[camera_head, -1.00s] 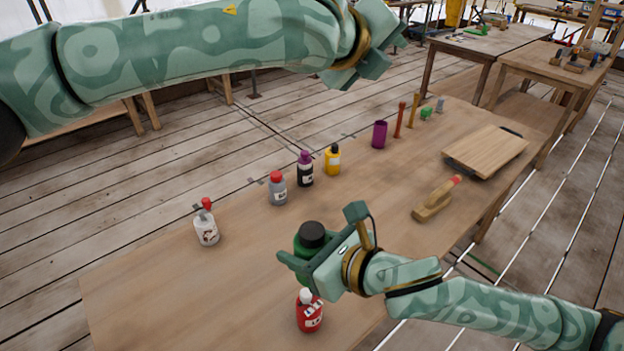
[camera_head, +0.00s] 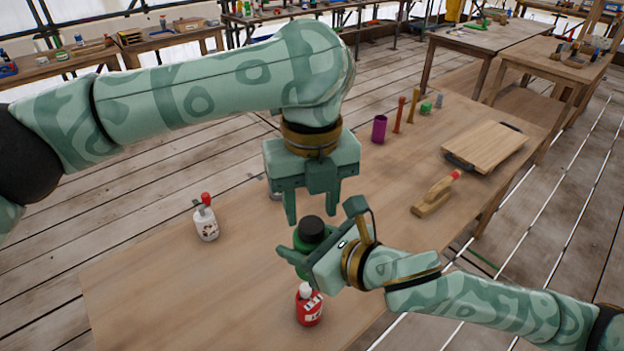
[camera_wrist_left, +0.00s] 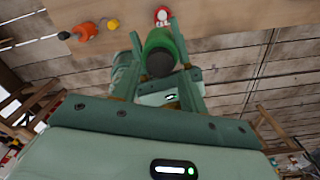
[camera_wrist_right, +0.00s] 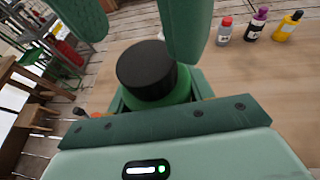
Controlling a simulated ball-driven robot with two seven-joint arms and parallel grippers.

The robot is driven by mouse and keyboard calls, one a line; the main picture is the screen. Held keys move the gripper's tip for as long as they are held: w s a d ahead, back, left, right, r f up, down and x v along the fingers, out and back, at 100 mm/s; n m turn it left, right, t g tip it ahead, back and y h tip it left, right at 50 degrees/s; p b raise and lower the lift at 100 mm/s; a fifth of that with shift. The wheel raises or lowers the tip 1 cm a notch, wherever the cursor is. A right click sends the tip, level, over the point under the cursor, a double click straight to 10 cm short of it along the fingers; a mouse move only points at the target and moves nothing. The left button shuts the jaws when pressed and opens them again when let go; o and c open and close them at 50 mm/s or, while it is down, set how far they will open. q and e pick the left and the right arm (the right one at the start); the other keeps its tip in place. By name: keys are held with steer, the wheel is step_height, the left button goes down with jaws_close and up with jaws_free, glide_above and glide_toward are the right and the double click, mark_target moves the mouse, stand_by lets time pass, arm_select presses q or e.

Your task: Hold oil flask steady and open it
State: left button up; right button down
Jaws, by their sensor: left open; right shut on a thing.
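The oil flask (camera_head: 304,242) is green with a black cap (camera_head: 312,228). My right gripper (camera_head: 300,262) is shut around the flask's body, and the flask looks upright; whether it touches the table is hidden. In the right wrist view the black cap (camera_wrist_right: 147,70) stands clear above the fingers. My left gripper (camera_head: 315,212) is open and points down just above the cap, its fingers apart on either side. In the left wrist view the green flask (camera_wrist_left: 160,42) and its cap lie between the open fingers. The left fingers do not appear to touch the cap.
A red bottle (camera_head: 309,308) stands close in front of the flask. A white bottle with a red top (camera_head: 206,220) is to the left. Grey, purple-capped and yellow (camera_wrist_right: 288,27) bottles stand behind.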

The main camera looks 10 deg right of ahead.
mark_target(311, 224)
arm_select(q)
steer(key=shift+f, duration=1.6)
steer(key=c, duration=0.8)
steer(key=n, duration=0.3)
steer(key=o, duration=1.1)
